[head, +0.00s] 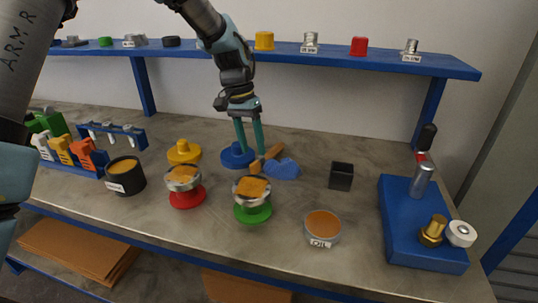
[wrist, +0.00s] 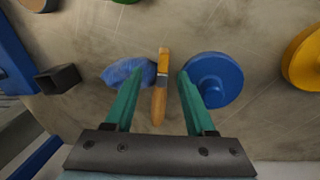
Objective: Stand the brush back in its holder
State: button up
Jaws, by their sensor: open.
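The brush (head: 270,155) has a wooden handle and lies flat on the bench. In the wrist view the brush (wrist: 159,100) runs up and down the picture, its handle toward me. My gripper (head: 252,151) points down over it, its two green fingers apart and empty. In the wrist view the gripper (wrist: 160,77) has one finger on each side of the brush, neither visibly touching it. I cannot tell the exact fingertip height. A small dark square open-topped box (head: 341,176), likely the holder, stands to the right; it also shows in the wrist view (wrist: 58,78).
A crumpled blue cloth (head: 284,169) lies beside the brush, and a blue flanged lid (head: 236,156) on its other side, both close to the fingers. Red (head: 186,193) and green (head: 252,211) based vessels stand in front. A blue shelf (head: 340,57) runs behind.

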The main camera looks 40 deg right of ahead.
aim_at(254, 162)
jog(key=x, duration=0.1)
jog(key=p+x, duration=0.1)
jog(key=x, duration=0.3)
jog(key=shift+w+a+p, duration=0.25)
jog(key=shift+a+p, duration=0.05)
jog(key=shift+p, duration=0.05)
jog(key=shift+c, duration=0.3)
grip_shut()
